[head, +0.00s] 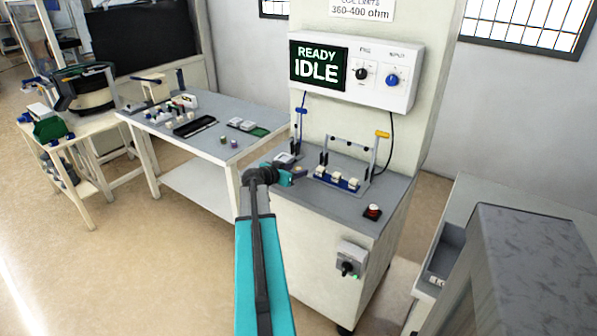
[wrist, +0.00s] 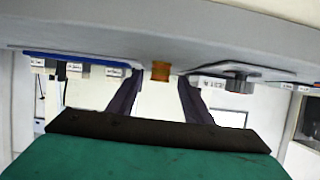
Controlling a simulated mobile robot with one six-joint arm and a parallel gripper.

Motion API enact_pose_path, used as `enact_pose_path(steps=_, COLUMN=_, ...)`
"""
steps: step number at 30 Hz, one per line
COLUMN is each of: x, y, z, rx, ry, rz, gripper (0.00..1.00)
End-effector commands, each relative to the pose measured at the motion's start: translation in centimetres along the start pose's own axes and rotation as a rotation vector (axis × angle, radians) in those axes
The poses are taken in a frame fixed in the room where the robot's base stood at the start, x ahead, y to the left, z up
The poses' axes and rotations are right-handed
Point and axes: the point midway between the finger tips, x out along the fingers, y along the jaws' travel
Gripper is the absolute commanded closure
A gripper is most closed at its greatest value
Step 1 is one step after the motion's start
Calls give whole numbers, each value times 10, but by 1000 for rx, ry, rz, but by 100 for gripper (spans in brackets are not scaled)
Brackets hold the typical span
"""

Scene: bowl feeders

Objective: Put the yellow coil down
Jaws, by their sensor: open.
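The yellow coil (wrist: 160,71) shows orange-yellow in the wrist view, where the picture is upside down. It sits against the grey top of the test cabinet (wrist: 230,35), between the tips of my gripper (wrist: 160,78). The two dark fingers stand apart on either side of the coil, and gaps show beside it. My gripper is open. In the head view my gripper (head: 293,174) is low over the cabinet top, left of the blue fixture. The coil is too small there to make out surely.
A blue fixture (head: 338,181) with white blocks stands right of my gripper, under a metal frame. A small lever device (head: 286,158) is behind it. A red button (head: 372,211) is at the front right. The display (head: 318,66) reads READY IDLE. A grey table (head: 215,110) stands left.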

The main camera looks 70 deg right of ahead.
Motion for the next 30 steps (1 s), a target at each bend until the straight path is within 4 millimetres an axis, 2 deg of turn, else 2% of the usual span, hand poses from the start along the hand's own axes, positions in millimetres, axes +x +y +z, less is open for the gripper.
enact_pose_path(steps=4, x=7, y=0, z=0, rx=0, ry=0, rz=0, gripper=54)
enact_pose_path(steps=20, x=7, y=0, z=0, rx=0, ry=0, rz=0, gripper=54)
enact_pose_path(steps=23, x=7, y=0, z=0, rx=0, ry=0, rz=0, gripper=67)
enact_pose_path(steps=28, x=7, y=0, z=0, rx=0, ry=0, rz=0, gripper=96)
enact_pose_path(steps=30, x=7, y=0, z=0, rx=0, ry=0, rz=0, gripper=100)
